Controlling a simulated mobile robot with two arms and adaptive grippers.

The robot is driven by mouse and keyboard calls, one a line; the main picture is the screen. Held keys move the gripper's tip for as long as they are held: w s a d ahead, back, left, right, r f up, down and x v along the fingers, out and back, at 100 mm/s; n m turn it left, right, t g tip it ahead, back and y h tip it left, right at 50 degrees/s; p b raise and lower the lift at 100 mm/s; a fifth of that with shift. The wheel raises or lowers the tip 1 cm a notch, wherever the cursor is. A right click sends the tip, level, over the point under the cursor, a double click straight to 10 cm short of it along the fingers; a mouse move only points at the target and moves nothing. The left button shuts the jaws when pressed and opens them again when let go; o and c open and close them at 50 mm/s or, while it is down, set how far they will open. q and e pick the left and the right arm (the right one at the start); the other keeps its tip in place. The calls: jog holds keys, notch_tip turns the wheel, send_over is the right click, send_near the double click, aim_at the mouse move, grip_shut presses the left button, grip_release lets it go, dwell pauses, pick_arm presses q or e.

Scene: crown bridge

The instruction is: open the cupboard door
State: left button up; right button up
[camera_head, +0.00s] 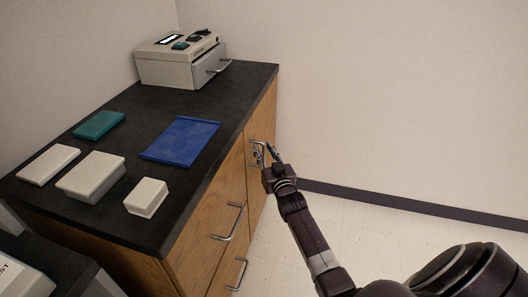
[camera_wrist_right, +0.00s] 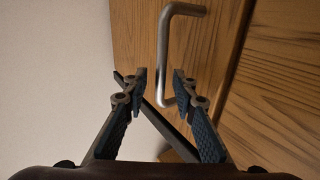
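The cupboard door (camera_head: 263,120) is the wooden panel at the far end of the cabinet front, and looks flush with it. Its silver bar handle (camera_head: 256,150) is partly hidden by my right gripper (camera_head: 268,154). In the right wrist view the door (camera_wrist_right: 135,35) carries the upright handle (camera_wrist_right: 163,55). My right gripper (camera_wrist_right: 160,86) is open there, with one dark finger on each side of the lower part of the handle. A gap shows between the fingers and the bar; contact is not visible. My left gripper is not in view.
Drawers with silver handles (camera_head: 229,222) are on the nearer cabinet front. The black countertop (camera_head: 135,140) holds a grey device (camera_head: 165,70), a blue mat (camera_head: 180,141), a teal box (camera_head: 99,124) and several white boxes (camera_head: 146,197). The floor (camera_head: 375,225) right of the cabinet is clear.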

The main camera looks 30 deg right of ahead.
jog(key=shift+c, duration=0.4)
grip_shut()
